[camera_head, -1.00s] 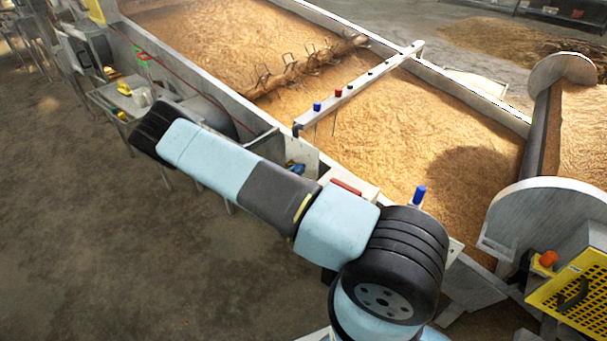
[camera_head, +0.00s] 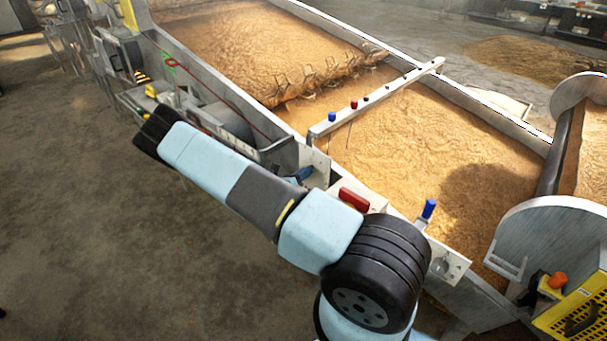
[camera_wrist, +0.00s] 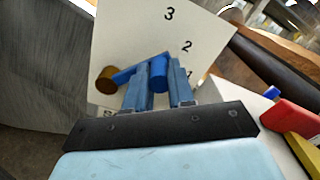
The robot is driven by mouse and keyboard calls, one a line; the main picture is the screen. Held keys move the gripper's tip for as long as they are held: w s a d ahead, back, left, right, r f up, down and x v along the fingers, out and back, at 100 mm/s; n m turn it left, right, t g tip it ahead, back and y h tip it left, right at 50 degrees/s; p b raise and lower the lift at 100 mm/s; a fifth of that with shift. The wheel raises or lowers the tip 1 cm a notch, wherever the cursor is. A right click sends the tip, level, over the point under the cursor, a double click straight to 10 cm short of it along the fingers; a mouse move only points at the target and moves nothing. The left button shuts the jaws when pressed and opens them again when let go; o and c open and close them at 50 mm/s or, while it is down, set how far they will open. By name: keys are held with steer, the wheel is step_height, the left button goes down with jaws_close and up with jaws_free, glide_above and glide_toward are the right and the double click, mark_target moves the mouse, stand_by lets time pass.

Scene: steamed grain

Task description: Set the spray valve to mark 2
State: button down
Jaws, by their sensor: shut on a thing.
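In the wrist view, a white dial plate (camera_wrist: 150,28) carries the marks 3, 2 and 1, with 1 partly hidden by a finger. A blue valve lever (camera_wrist: 128,74) runs from a brass pivot (camera_wrist: 107,79) up and right, roughly toward mark 2. Its exact reading is hard to tell at this slant. My gripper (camera_wrist: 160,80) is shut on the lever's blue knob (camera_wrist: 159,70), one finger on each side. In the head view, my arm largely hides this spot; a small blue piece (camera_head: 302,174) shows there, handle or finger unclear.
A long metal trough (camera_head: 230,110) holds steamed grain (camera_head: 420,130). A crossbar (camera_head: 375,97) spans it. A red block (camera_head: 354,199) and a blue upright knob (camera_head: 429,209) stand along its near wall. Open floor (camera_head: 110,250) lies at left.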

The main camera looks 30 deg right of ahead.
steer(key=shift+w+a+f, duration=0.2)
steer(key=shift+a+f, duration=0.05)
steer(key=c, duration=1.2)
jaws_free()
steer(key=shift+c, duration=0.2)
steer(key=shift+o, duration=1.4)
steer(key=shift+d, duration=0.1)
steer(key=shift+s, duration=0.1)
steer(key=v, duration=1.3)
steer(key=shift+a, duration=0.35)
